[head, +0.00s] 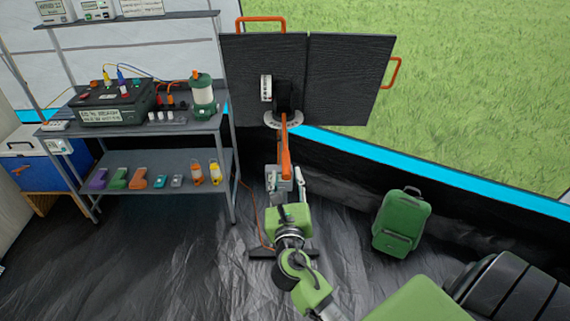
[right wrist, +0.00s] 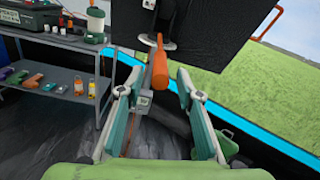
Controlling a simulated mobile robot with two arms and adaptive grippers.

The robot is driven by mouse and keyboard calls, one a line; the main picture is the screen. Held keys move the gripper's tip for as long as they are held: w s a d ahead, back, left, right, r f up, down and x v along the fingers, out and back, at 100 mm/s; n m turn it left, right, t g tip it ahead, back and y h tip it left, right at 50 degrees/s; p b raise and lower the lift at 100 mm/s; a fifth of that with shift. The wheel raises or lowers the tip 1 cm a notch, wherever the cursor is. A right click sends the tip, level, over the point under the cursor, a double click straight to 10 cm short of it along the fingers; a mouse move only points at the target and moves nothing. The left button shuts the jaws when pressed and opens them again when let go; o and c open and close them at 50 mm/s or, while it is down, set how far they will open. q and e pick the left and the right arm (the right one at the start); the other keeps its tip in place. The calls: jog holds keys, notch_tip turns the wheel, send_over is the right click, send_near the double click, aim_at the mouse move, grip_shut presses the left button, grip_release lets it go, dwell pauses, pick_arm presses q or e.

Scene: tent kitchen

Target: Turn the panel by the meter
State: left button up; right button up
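The dark folding panel (head: 340,75) stands on a post by the tent opening, with orange handles at its edges. An orange lever (head: 285,150) sticks out from the panel's mount toward me; it also shows in the right wrist view (right wrist: 159,66). A small grey box (right wrist: 143,101), perhaps the meter, sits on the post below the lever. My right gripper (right wrist: 157,80) is open, its fingers on either side of the lever's near end, with gaps visible. My left gripper is out of view.
A grey shelf rack (head: 150,128) with a power box (head: 110,105), a green lantern (head: 203,95) and small coloured items stands left of the panel. A green suitcase (head: 402,222) stands on the floor to the right. The tent's blue-edged sill (head: 430,170) runs behind.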

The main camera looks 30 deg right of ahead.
aim_at(286, 166)
jog(key=x, duration=0.5)
grip_shut()
